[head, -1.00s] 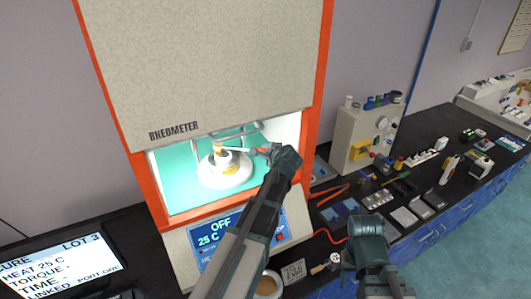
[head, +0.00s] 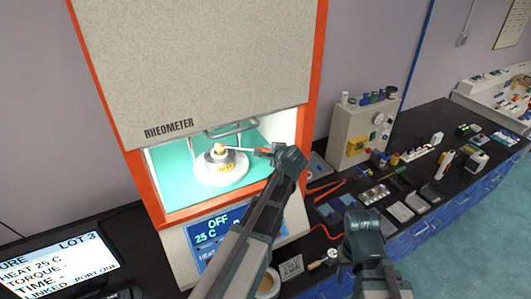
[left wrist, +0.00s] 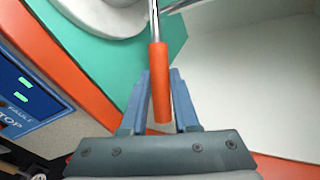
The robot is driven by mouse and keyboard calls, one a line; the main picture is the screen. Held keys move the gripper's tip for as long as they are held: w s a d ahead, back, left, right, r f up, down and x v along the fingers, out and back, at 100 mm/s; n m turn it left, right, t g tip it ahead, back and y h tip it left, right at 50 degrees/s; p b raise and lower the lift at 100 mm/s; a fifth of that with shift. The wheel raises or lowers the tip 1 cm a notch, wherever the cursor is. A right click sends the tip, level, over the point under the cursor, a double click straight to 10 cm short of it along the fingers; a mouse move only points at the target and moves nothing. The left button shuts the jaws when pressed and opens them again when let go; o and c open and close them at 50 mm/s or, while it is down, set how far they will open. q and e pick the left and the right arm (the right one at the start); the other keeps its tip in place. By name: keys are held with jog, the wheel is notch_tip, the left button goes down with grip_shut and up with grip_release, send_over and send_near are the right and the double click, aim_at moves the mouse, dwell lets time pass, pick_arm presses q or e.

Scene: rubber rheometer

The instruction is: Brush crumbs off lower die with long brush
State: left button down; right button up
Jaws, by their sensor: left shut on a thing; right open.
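The lower die (head: 221,160) is a short pale cylinder with a yellow label on a round white base inside the lit rheometer chamber. The long brush (head: 241,149) has a thin metal shaft and an orange handle; its tan head is over the top of the die. I cannot tell whether the bristles touch it, and no crumbs can be made out. My left gripper (head: 269,151) is shut on the orange handle, to the right of the die. In the left wrist view the handle (left wrist: 159,85) sits between the blue fingers. My right gripper (head: 362,222) is open, away from the machine over the bench.
The orange chamber frame (head: 311,120) surrounds the opening, with a raised grey hood above and a handle bar near the die. A display panel (head: 215,232) is below the opening. The black bench at right holds a beige box (head: 352,130), small tools and trays.

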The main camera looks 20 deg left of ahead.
pick_arm(q)
jog(key=shift+w+a, duration=1)
jog(key=shift+a, duration=0.2)
jog(key=shift+s+d, duration=1.05)
jog(key=shift+d, duration=0.15)
jog(key=shift+w+a, duration=1.05)
jog(key=shift+a, duration=0.1)
